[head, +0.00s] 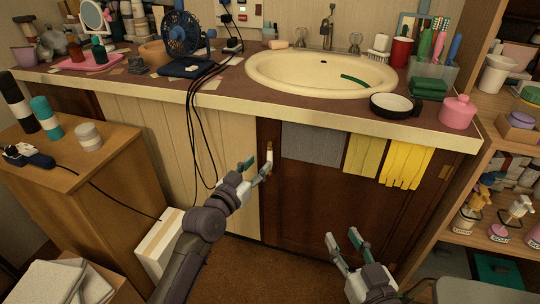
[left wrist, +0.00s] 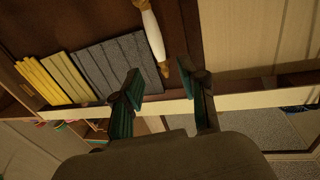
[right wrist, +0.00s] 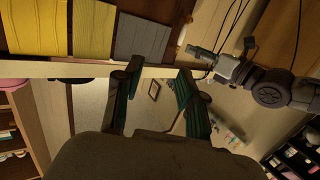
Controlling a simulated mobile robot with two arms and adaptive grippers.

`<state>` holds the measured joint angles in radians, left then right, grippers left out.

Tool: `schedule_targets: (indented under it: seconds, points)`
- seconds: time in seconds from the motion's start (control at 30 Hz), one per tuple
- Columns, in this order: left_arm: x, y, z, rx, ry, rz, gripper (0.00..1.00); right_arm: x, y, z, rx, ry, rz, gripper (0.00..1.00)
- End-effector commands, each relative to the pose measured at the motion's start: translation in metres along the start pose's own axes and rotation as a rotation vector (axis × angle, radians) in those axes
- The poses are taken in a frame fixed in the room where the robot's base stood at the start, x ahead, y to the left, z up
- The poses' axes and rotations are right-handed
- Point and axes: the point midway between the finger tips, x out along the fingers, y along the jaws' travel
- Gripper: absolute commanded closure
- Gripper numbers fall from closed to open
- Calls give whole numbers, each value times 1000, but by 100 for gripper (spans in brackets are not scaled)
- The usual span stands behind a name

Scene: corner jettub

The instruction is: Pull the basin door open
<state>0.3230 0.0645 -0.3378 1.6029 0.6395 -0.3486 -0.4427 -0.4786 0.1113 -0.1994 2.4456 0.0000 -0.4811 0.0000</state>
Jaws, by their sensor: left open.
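The basin door (head: 310,205) is a dark brown panel under the counter and looks closed. Its upright handle (head: 269,153), white with brass ends, is near the door's left edge. The handle also shows in the left wrist view (left wrist: 153,38), ahead of the fingertips and roughly between them. My left gripper (head: 258,168) is open and empty at the handle's lower part; I cannot tell whether it touches it. My right gripper (head: 342,240) is open and empty, low in front of the door. It also shows in the right wrist view (right wrist: 158,75).
Grey (head: 314,144) and yellow cloths (head: 408,165) hang over the door's top. Black cables (head: 194,140) dangle from the counter left of my left gripper. A wooden cabinet (head: 85,170) and a white box (head: 160,243) stand left; a shelf (head: 500,235) stands right. Floor before the door is clear.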

Motion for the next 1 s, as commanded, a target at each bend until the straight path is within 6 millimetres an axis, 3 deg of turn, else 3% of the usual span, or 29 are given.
schedule_targets:
  seconds: [0.3,0.5,0.93,1.0]
  points:
    - [50,0,1,-1,1,0,58,-4,-9,-57,8,353,-20,60]
    - [68,-1,1,0,1,-2,58,-13,-12,-81,13,507,-28,60]
    - [74,-1,1,0,-1,-2,58,-19,-13,-92,16,570,-32,60]
    - [74,-1,1,0,-1,-1,66,-19,-13,-92,16,570,-32,60]
